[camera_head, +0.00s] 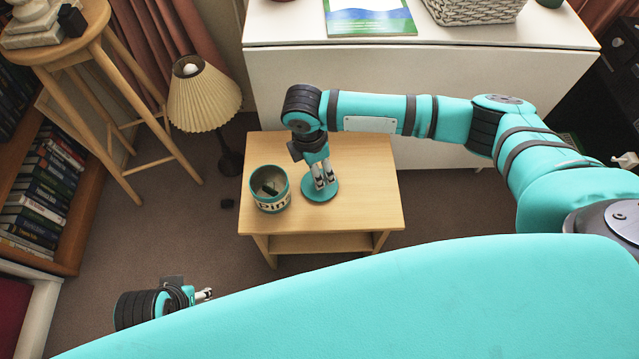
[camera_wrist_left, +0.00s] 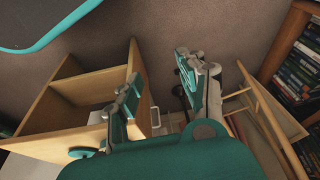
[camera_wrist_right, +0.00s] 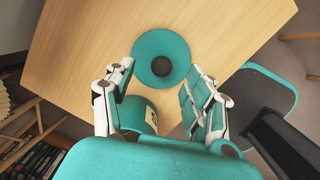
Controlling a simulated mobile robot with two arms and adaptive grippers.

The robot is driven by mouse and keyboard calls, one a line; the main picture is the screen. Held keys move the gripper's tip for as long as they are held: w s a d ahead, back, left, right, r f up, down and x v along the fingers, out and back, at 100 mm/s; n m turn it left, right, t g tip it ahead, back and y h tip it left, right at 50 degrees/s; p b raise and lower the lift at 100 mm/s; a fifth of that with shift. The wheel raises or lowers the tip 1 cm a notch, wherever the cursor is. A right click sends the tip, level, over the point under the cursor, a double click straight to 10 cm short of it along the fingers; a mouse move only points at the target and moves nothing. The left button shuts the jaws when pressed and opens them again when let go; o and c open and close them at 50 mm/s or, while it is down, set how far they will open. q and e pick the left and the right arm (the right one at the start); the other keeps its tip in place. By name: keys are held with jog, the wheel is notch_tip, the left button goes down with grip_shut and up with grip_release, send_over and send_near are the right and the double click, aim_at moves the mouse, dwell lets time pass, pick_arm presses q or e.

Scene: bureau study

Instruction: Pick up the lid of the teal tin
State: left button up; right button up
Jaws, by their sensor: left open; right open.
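The teal lid (camera_head: 312,196) lies flat on the small wooden table. In the right wrist view the lid (camera_wrist_right: 146,46) is a round disc with a dark knob at its centre. The open teal tin (camera_head: 270,204), with white lettering, stands to its left; something dark is inside. The tin (camera_wrist_right: 137,112) is partly hidden behind my fingers in the right wrist view. My right gripper (camera_head: 325,184) points down over the lid, open, with its fingers either side of the knob in view; contact cannot be told. My left gripper (camera_head: 208,294) is open and empty, low left of the table.
The small table (camera_head: 372,195) has bare top right of the lid. A white cabinet (camera_head: 400,68) stands behind it. A lamp (camera_head: 203,97), a wooden stool (camera_head: 88,50) and a bookshelf (camera_head: 70,225) are at the left.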

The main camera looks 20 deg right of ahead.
jog(key=f, duration=0.2)
jog(key=f+b, duration=0.1)
jog(key=f, duration=0.2)
jog(key=shift+s+d+b, duration=0.1)
jog(key=shift+d+b, duration=0.1)
jog(key=shift+b, duration=0.1)
pick_arm(q)
jog(key=v, duration=0.5)
jog(key=shift+a, duration=0.1)
pick_arm(e)
jog(key=shift+r, duration=0.1)
grip_shut()
